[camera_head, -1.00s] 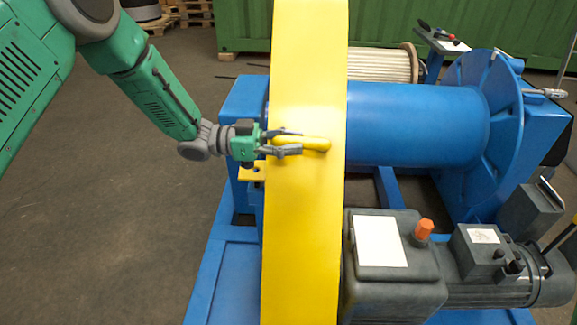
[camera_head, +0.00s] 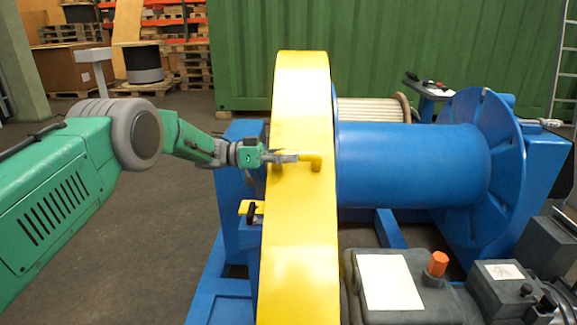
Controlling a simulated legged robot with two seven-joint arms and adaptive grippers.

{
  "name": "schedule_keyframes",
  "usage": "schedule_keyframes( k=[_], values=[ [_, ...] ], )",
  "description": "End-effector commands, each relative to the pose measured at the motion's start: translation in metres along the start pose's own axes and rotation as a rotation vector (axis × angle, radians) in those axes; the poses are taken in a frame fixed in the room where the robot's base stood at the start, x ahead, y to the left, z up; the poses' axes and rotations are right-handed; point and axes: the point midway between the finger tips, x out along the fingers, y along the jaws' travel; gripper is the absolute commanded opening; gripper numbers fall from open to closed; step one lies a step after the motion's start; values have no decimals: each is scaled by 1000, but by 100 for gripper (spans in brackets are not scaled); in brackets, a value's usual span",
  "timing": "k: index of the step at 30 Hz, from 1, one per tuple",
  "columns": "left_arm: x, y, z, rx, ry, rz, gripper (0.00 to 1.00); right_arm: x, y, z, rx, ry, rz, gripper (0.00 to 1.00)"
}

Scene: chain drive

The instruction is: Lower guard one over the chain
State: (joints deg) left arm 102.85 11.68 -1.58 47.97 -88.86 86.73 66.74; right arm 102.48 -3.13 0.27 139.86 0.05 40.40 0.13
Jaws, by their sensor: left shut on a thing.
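Guard one is the tall curved yellow cover (camera_head: 300,225) at the left end of the blue drum (camera_head: 415,165). It stands upright, and its rounded top shows against the green container. A yellow bar handle (camera_head: 309,160) sticks out from its face. My left gripper (camera_head: 288,157) is shut on this handle, with the arm coming in from the left. The chain is hidden behind the guard, so I cannot tell how far the guard covers it. My right gripper is not in view.
A dark grey gearbox with a white label (camera_head: 389,282) and orange cap (camera_head: 437,263) stands right of the guard's lower part. A yellow bracket (camera_head: 250,208) sits at its left on the blue frame (camera_head: 212,290). Open floor lies at left.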

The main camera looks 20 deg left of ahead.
Motion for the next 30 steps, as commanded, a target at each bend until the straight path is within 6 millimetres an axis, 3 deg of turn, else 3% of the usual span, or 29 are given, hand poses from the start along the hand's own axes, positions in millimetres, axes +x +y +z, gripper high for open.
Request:
schedule_keyframes(
  k=[8, 9, 10, 30],
  values=[
    [-2, -8, -4, 4, 6, -25, 0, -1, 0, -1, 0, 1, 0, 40],
    [-2, -8, -4, 5, 6, -25, 35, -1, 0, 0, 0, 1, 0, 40],
    [-2, -8, -4, 5, 6, -24, 44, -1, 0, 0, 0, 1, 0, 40],
    [-3, -4, -3, 6, 3, -19, 44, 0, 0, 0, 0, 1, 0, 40]
  ],
)
